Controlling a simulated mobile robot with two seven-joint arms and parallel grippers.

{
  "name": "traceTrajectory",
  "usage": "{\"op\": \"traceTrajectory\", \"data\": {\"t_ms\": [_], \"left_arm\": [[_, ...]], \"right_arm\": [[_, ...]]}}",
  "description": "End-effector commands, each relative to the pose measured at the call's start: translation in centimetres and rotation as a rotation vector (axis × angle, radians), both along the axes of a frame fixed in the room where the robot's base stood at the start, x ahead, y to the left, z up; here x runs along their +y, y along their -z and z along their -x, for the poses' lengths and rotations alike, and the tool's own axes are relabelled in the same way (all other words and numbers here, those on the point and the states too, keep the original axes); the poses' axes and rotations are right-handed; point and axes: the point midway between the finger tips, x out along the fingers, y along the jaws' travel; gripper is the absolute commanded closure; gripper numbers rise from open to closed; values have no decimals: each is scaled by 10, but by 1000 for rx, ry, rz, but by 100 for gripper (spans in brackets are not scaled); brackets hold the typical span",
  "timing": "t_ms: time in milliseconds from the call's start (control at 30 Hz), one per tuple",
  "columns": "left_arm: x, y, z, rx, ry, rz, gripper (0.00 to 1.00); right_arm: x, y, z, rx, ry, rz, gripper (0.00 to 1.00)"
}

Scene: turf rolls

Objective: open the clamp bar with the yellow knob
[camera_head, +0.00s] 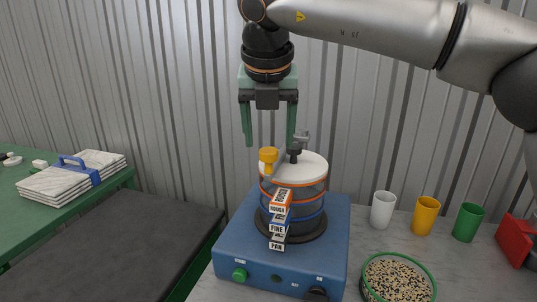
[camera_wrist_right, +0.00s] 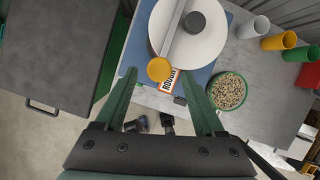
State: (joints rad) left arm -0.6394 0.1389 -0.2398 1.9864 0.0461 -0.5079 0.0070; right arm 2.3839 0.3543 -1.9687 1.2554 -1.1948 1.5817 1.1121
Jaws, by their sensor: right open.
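The clamp bar (camera_head: 280,160) lies across the white lid of a stacked sieve shaker (camera_head: 292,200). The bar also shows in the right wrist view (camera_wrist_right: 175,26). Its yellow knob (camera_head: 267,156) is at the bar's near left end, and in the right wrist view the knob (camera_wrist_right: 159,69) sits beyond the fingertips. A dark central post with a grey nut (camera_head: 295,150) stands at the lid's middle. My right gripper (camera_head: 268,140) is open and empty, pointing down above the knob and lid. It appears apart from the knob. My left gripper is out of view.
The shaker's blue base (camera_head: 235,235) stands on a pale bench. White (camera_head: 382,210), yellow (camera_head: 425,216) and green (camera_head: 467,222) cups, a red object (camera_head: 515,238) and a bowl of seeds (camera_head: 397,280) are to the right. Folded white bags (camera_head: 70,176) lie on a green table at left.

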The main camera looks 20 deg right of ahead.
Motion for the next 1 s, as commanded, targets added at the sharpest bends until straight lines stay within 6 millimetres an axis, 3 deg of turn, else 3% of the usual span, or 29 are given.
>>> {"op": "traceTrajectory", "data": {"t_ms": [100,300,667,1000], "left_arm": [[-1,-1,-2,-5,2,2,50],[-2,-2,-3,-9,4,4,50],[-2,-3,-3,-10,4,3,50],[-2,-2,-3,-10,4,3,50]], "right_arm": [[-3,21,-8,2,-1,1,29],[-5,40,-15,2,0,-1,29],[-6,44,-17,0,-1,-2,29],[-6,44,-17,1,-1,-1,67]]}}
